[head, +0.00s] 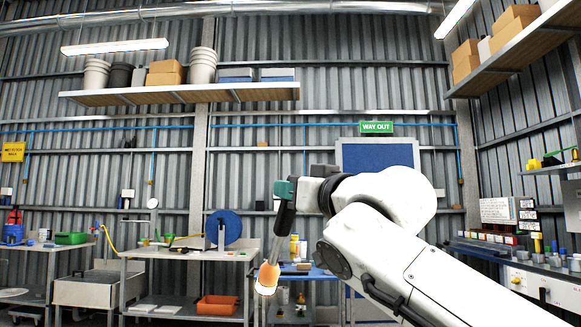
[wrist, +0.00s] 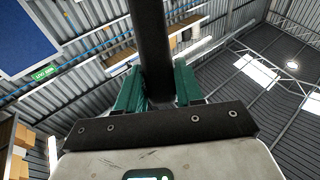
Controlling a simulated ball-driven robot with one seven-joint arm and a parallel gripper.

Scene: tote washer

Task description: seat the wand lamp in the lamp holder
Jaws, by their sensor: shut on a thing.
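My gripper (head: 285,189) is shut on the wand lamp (head: 281,225), high in front of the benches. In the wrist view the dark shaft (wrist: 152,45) stands between the two green fingers of my gripper (wrist: 159,86) and runs out past the top edge. I cannot make out the lamp holder in either view.
A blue bench (head: 317,273) with small items stands behind the lamp. A grey bench (head: 190,254) with a blue reel (head: 224,229) is to its left. A crowded counter (head: 490,250) runs along the right wall. Loaded shelves hang above.

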